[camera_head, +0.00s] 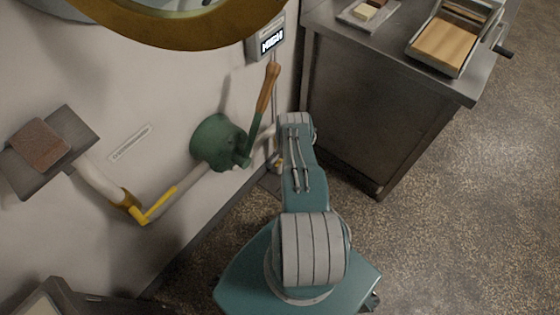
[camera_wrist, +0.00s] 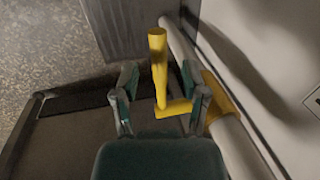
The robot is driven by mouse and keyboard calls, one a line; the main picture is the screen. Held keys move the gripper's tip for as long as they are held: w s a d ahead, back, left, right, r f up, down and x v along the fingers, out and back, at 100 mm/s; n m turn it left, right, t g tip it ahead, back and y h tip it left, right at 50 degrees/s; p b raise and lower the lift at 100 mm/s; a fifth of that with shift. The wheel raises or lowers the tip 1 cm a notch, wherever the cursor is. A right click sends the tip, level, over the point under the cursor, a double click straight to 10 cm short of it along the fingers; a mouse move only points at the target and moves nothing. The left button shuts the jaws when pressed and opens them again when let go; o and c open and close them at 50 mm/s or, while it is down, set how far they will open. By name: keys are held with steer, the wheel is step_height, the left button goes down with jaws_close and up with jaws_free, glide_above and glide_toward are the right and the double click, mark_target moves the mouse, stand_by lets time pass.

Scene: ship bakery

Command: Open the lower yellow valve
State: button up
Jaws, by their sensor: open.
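In the head view a yellow valve handle (camera_head: 160,205) sticks out from a brass fitting on a pale pipe (camera_head: 97,178) along the wall. In the wrist view a yellow valve handle (camera_wrist: 158,65), bent in an L, stands in front of my gripper (camera_wrist: 160,82). Whether it is the same valve as in the head view, I cannot tell. My gripper is open, with one finger on each side of the handle in the picture; contact is not visible. In the head view my gripper is hidden from sight.
A green round fixture (camera_head: 215,140) with a brown-handled lever (camera_head: 267,88) is on the wall. A small dark shelf (camera_head: 75,130) holds a brown block. A metal cabinet (camera_head: 375,110) stands at right. The floor (camera_head: 450,220) on the right is clear.

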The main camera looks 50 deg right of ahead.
steer(key=shift+w+f, duration=0.1)
steer(key=shift+f, duration=0.55)
jaws_close()
